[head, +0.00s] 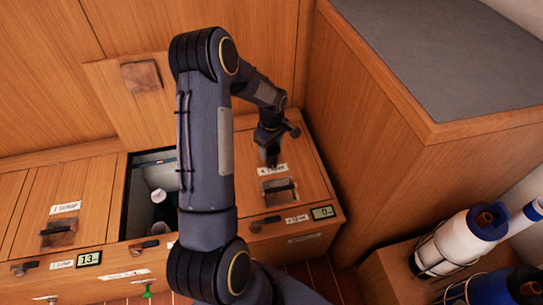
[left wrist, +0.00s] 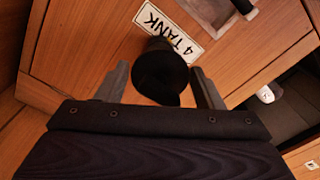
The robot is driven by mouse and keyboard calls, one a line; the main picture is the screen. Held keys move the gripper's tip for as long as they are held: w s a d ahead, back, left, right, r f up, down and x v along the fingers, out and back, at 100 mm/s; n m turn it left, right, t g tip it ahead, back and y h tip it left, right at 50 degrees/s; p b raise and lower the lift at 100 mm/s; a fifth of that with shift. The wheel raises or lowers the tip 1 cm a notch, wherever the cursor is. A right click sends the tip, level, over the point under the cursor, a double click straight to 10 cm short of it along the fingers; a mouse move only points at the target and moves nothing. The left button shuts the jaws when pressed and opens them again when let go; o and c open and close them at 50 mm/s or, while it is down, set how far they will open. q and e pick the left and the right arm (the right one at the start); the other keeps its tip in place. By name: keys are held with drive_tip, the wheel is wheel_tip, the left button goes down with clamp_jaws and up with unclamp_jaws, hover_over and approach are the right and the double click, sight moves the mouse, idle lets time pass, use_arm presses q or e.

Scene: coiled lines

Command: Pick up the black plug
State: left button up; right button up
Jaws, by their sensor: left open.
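The black plug (left wrist: 162,72) shows in the left wrist view as a dark round-ended piece, in front of the "4 TANK" label (left wrist: 178,28). It lies between the two fingers of my left gripper (left wrist: 162,86), with a gap on each side. The gripper is open. In the head view my left gripper (head: 271,150) is over the right-hand wooden lid, just behind its label (head: 272,169). There I cannot tell the plug from the dark gripper parts. My right gripper is not in view.
An open compartment (head: 137,196) with a white cup-like thing (head: 158,195) is left of my arm. A lid (head: 126,100) stands raised behind it. A tall wooden cabinet (head: 385,150) stands close on the right. White and blue bottles (head: 455,245) sit in racks at the lower right.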

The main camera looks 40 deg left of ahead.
use_arm(q)
drive_tip(key=c, duration=0.8)
drive_tip(key=shift+o, duration=0.2)
drive_tip(key=shift+r, duration=0.1)
